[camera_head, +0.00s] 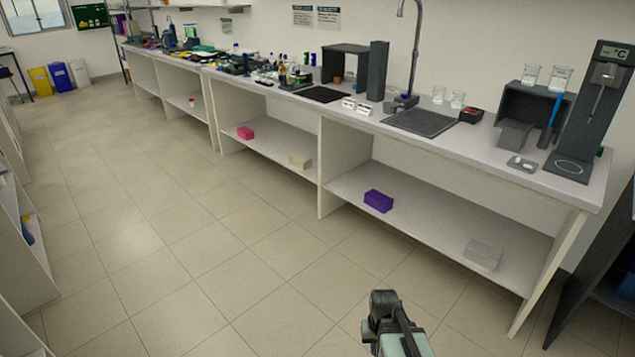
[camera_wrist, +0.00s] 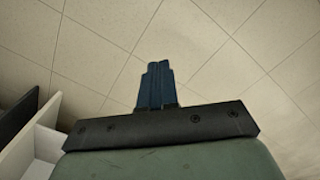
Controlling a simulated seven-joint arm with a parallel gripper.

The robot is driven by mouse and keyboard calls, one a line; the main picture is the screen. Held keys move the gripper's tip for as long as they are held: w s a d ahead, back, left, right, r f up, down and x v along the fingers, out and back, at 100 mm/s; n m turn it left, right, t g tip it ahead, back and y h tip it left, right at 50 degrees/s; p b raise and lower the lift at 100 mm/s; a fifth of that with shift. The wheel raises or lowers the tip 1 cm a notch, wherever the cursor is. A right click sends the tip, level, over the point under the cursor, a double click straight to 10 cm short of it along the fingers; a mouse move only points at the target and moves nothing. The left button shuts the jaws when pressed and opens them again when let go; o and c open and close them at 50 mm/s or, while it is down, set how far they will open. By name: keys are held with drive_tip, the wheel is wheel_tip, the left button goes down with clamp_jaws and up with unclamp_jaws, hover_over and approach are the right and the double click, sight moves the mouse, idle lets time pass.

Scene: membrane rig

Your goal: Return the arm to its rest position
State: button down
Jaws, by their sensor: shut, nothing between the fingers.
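My gripper (camera_wrist: 158,68) shows in the wrist view with its two dark blue fingers pressed together and nothing between them. It is over the bare tiled floor, with a pale panel edge to its lower left. In the head view, part of my arm shows at the bottom, right of centre, in front of the bench and apart from it. My fingers cannot be made out in the head view.
A long bench (camera_head: 465,160) runs along the right wall, crowded with equipment. Its lower shelf holds a purple box (camera_head: 378,201) and a grey box (camera_head: 483,254). White shelving (camera_head: 22,262) stands at the left. The tiled floor (camera_head: 200,250) between is clear.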

drive_tip(key=s+f+g, duration=0.3)
drive_tip(key=s+f, duration=0.6)
drive_tip(key=s, duration=0.5)
drive_tip(key=s+f+g, duration=0.3)
drive_tip(key=s+f, duration=0.6)
drive_tip(key=s, duration=0.4)
drive_tip(key=shift+s, duration=0.4)
